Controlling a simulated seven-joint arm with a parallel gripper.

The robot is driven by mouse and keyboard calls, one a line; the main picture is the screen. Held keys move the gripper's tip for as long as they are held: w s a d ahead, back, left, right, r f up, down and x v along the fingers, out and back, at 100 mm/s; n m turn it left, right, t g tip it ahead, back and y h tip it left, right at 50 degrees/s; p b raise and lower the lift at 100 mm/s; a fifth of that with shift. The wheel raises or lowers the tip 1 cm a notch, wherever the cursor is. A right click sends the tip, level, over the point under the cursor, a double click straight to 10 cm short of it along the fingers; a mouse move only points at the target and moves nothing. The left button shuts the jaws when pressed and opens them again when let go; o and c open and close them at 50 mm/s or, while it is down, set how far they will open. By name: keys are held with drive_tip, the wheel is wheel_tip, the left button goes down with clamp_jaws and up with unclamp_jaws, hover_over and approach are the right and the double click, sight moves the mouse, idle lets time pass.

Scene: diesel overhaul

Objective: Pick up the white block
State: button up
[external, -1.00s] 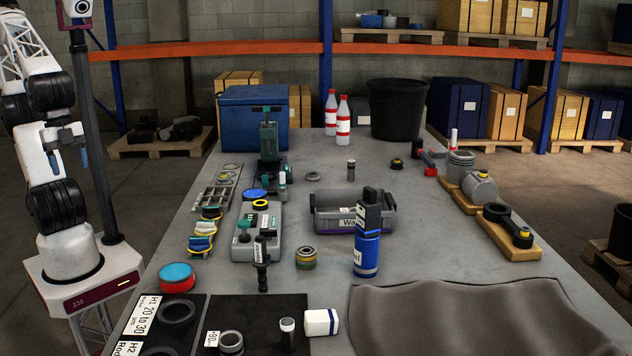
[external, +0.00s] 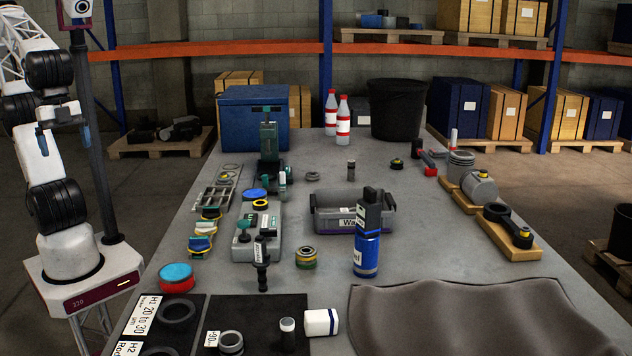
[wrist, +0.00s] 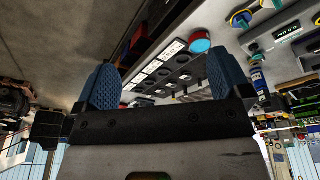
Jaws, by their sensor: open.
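The white block (external: 321,322) lies near the front of the grey workbench, at the right edge of a dark mat (external: 273,308). It stands beside a small dark cylinder with a white top (external: 288,335). My gripper shows its two blue ridged fingers wide apart in the wrist view (wrist: 163,80), with nothing between them. In the external view my gripper is at the left, beside the bench and well away from the block. I cannot pick out the block with certainty in the wrist view.
A grey cloth (external: 460,318) covers the front right of the bench. A blue spray can (external: 366,255), a grey bin (external: 335,222) and a red tin with a blue lid (external: 176,279) stand behind the block. A dark post (external: 93,140) rises near my arm.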

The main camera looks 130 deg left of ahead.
drive_tip(key=w+a+r+n+t+h, duration=0.1)
drive_tip(key=w+a+r+n+h, duration=0.15)
drive_tip(key=w+n, duration=0.85)
drive_tip(key=w+a+r+n+t+h, duration=0.1)
drive_tip(key=w+a+r+n+h, duration=0.2)
drive_tip(key=w, duration=1.6)
drive_tip(key=w+a+f+n+t+h, duration=0.1)
drive_tip(key=w+a+f+n+t, duration=0.2)
drive_tip(key=w+a+n, duration=0.65)
drive_tip(key=w+a+f+n+t+h, duration=0.25)
drive_tip(key=w+a+n, duration=0.25)
drive_tip(key=w+a, duration=0.95)
approach(321, 322)
drive_tip(key=shift+w+d+f+y, duration=0.25)
drive_tip(key=shift+d+f+y, duration=0.05)
drive_tip(key=shift+f, duration=0.4)
drive_tip(key=shift+x, duration=1.3)
